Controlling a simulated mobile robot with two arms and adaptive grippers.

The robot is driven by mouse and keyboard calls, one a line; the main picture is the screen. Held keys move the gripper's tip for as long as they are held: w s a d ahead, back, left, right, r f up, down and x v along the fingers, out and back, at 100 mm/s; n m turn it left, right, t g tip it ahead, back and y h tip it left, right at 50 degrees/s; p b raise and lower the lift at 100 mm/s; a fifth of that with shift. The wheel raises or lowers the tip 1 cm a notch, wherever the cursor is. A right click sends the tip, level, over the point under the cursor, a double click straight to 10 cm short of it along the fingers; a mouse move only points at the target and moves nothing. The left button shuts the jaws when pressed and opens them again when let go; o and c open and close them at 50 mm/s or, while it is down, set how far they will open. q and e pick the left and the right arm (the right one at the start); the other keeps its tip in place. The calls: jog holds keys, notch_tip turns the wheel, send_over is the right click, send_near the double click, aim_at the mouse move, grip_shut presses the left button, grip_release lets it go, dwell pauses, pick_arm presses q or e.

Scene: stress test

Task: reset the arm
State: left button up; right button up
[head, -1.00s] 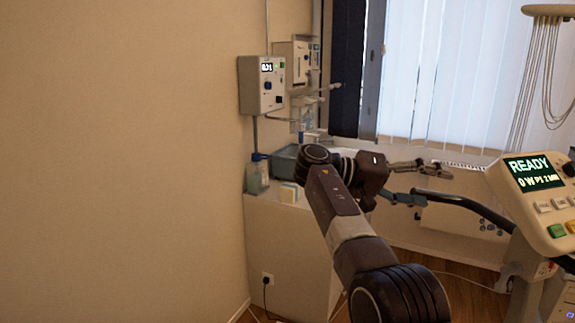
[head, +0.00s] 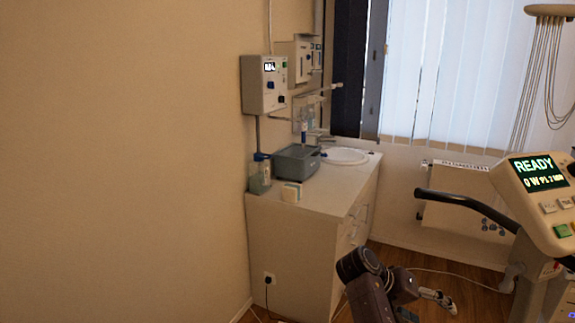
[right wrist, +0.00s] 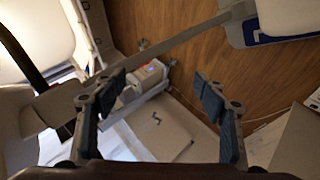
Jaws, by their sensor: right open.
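My right arm comes up from the bottom of the head view, and my right gripper (head: 437,299) is low there, in front of the wooden floor and to the right of the white cabinet. In the right wrist view my right gripper (right wrist: 162,105) has its two dark-padded fingers wide apart with nothing between them. Beyond the fingers that view shows floor and pale equipment. My left gripper is in neither view.
The white cabinet (head: 295,240) carries a grey-blue bin (head: 297,163), a bottle (head: 260,172) and a sink (head: 345,156). An exercise machine with a "READY" screen (head: 537,172) and a dark handlebar (head: 465,205) stands at the right. The wooden floor (head: 470,270) shows between them.

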jog(key=s+a+f+n+t+y, duration=0.25)
jog(key=s+f+y, duration=0.25)
jog(key=s+f, duration=1.15)
jog(key=s+a+r+n+y, duration=0.1)
jog(key=s+a+n+y, duration=0.15)
jog(key=s+a, duration=0.5)
jog(key=s+a+r+n+y, duration=0.1)
jog(key=s+a+r+y, duration=0.2)
jog(key=s, duration=0.7)
notch_tip(320, 180, down, 29)
jog(key=s+a+g+b, duration=0.1)
jog(key=s+b, duration=0.1)
jog(key=s+d+f+g+b, duration=0.1)
jog(key=s+d+f, duration=0.2)
jog(key=s+f, duration=1.4)
jog(key=shift+s+f, duration=0.2)
jog(key=shift+f, duration=0.5)
